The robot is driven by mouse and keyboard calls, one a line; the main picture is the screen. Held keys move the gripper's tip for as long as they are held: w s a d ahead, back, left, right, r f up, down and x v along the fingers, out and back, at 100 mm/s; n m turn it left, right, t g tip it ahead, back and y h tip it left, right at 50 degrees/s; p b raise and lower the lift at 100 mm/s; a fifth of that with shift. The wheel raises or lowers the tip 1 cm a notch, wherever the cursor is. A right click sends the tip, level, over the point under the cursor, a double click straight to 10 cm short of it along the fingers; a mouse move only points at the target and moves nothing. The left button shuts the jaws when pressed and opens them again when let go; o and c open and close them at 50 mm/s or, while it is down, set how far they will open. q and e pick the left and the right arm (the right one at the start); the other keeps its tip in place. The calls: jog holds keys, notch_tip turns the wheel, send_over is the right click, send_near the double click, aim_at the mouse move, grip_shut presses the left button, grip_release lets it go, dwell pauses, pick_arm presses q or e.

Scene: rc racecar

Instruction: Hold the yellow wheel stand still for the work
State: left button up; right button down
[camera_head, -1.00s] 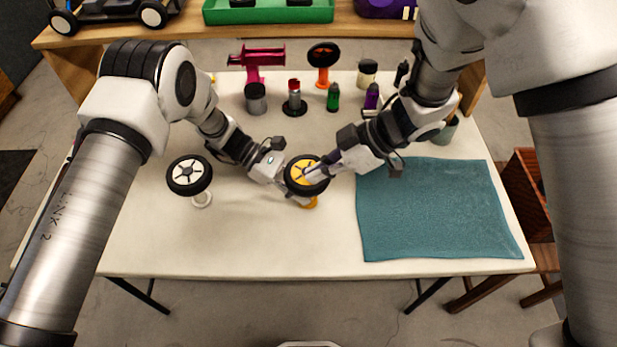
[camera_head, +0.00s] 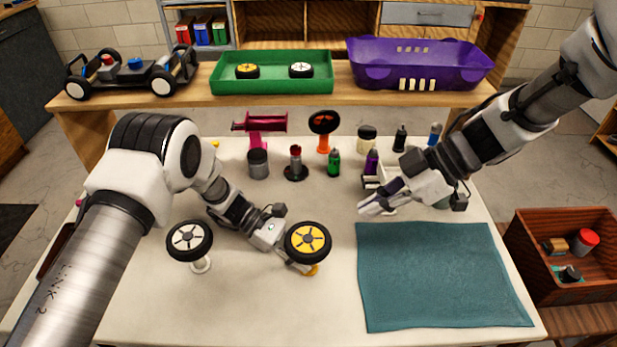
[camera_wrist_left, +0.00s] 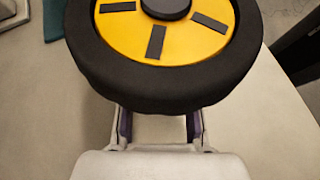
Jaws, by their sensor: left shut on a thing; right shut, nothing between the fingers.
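The wheel with a yellow hub (camera_head: 312,239) and black tyre sits tilted on the yellow wheel stand (camera_head: 312,270), of which only the foot shows below the tyre. My left gripper (camera_head: 298,266) reaches in from the left under the wheel and is shut on the stand; the grip itself is mostly hidden. In the left wrist view the yellow wheel (camera_wrist_left: 165,45) fills the top and the fingers (camera_wrist_left: 160,125) go beneath the tyre. My right gripper (camera_head: 364,207) is shut and empty, apart from the wheel, above the table behind the teal cloth.
A white-hubbed wheel (camera_head: 189,238) stands on a white stand (camera_head: 201,264) to the left. A teal cloth (camera_head: 440,275) lies at right. Bottles, including a green one (camera_head: 333,163), and a magenta tool (camera_head: 258,125) stand at the back. The front middle is clear.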

pick_arm(q)
jog(key=o, duration=1.2)
jog(key=shift+c, duration=0.2)
jog(key=v, duration=1.2)
jog(key=shift+a, duration=0.1)
